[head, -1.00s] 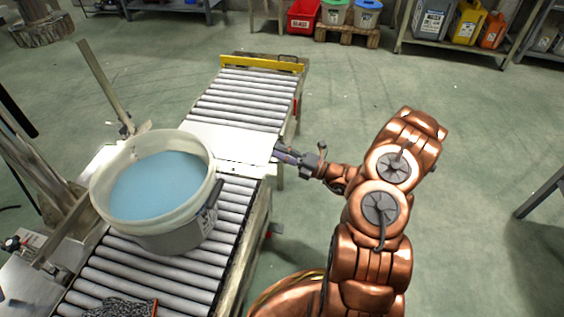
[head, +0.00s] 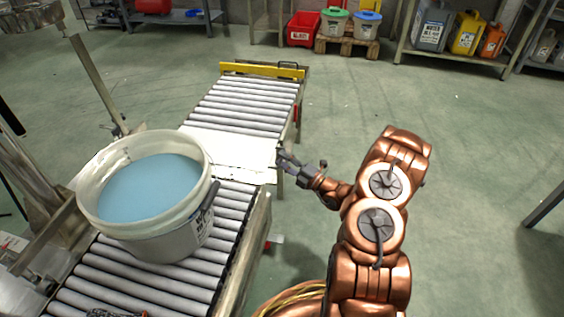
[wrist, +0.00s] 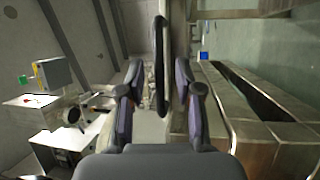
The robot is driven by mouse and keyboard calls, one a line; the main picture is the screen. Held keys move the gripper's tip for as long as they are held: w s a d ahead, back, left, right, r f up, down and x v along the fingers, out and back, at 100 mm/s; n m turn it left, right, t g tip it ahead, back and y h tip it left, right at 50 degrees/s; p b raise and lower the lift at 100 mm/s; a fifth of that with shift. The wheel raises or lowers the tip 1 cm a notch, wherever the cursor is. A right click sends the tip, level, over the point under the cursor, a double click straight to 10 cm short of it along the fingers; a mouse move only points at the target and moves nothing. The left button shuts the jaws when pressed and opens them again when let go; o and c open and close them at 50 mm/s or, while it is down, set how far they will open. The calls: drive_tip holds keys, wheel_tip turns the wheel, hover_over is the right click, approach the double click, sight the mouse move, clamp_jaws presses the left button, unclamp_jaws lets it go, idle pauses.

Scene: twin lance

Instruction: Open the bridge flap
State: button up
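The bridge flap is a pale, flat plate (head: 235,149) lying between the near and far roller sections in the head view. My gripper (head: 284,158) is at the flap's right edge, with its fingers pointing left toward it. In the wrist view my gripper (wrist: 159,98) is open, with its two fingers apart. A pale strip and a dark upright loop (wrist: 160,65) show between and beyond the fingers; I cannot tell whether either is part of the flap or whether a finger touches it.
A large bucket of blue liquid (head: 155,247) stands on the near rollers (head: 228,225), just in front of the flap. A yellow bar (head: 262,70) closes the far conveyor end. Metal posts stand at left. The floor right of the conveyor is clear near my arm.

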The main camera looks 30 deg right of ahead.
drive_tip(key=shift+w+a+r, duration=0.1)
drive_tip(key=shift+w+a, duration=0.1)
drive_tip(key=shift+w, duration=0.3)
clamp_jaws()
idle(0.4)
